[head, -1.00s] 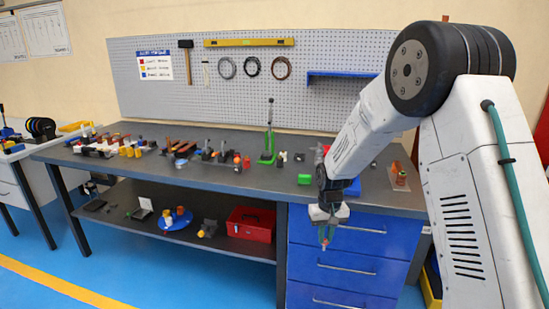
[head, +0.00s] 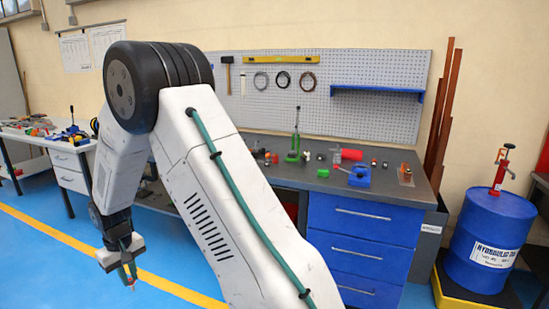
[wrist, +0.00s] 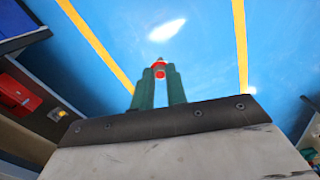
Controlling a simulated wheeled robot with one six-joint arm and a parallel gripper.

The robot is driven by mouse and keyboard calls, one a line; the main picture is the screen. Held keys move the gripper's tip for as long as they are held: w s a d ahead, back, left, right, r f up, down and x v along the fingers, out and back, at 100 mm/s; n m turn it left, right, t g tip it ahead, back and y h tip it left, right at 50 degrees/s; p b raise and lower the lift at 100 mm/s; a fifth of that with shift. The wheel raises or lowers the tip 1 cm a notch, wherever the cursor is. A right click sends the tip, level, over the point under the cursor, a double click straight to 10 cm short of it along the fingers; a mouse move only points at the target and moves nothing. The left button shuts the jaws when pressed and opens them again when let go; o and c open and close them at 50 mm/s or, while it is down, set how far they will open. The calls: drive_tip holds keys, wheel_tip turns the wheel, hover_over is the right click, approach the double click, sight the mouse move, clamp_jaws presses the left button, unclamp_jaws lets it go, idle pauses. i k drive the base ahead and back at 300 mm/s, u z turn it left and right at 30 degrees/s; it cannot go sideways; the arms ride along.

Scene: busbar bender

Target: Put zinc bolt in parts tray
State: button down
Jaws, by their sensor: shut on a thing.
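My gripper (head: 130,277) is at the lower left in the head view, pointing down over the blue floor. In the wrist view its two green fingers (wrist: 160,85) are shut on a small piece (wrist: 160,70) with a red ring and a pale tip. The fingers hide most of it, so I cannot tell for sure that it is the zinc bolt. The held piece also shows as a small orange-red tip (head: 132,288) in the head view. I cannot pick out the parts tray with certainty in either view.
A white-drawered side bench (head: 68,164) with small items stands at the left. The main workbench (head: 400,190) stands behind my arm, with a green upright tool (head: 294,150) on it. A blue barrel (head: 490,240) is at the right. Open floor lies around my gripper.

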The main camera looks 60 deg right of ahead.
sight(350, 156)
drive_tip(key=u, duration=0.45)
drive_tip(key=i, duration=1)
drive_tip(key=z, duration=2.15)
